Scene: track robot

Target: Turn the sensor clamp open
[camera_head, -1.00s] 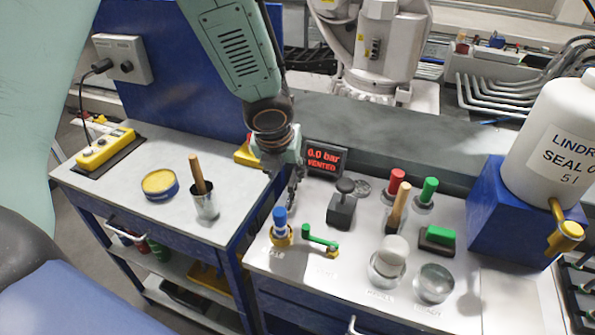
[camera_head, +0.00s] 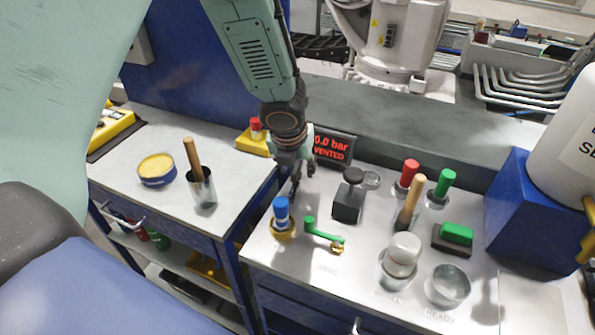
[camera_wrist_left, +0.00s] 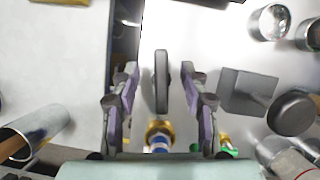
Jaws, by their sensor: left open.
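My left gripper (camera_head: 290,178) hangs above the back left of the grey bench, behind the blue-capped sensor (camera_head: 282,211) in its brass collar. In the left wrist view the gripper (camera_wrist_left: 161,78) is open, its two fingers spread. A dark narrow bar (camera_wrist_left: 162,82) shows between the fingers, apart from both; I cannot tell its height, or whether it is the clamp's handle. The sensor's blue cap (camera_wrist_left: 159,144) and collar lie at the lower edge there, partly hidden by the gripper. My right gripper is not in view.
A green-handled lever (camera_head: 323,232) is right of the sensor. A dark block with a round knob (camera_head: 349,197) and a pressure display (camera_head: 333,148) reading vented stand nearby. A cup with a wooden handle (camera_head: 203,189) and a yellow tin (camera_head: 157,169) stand on the left table.

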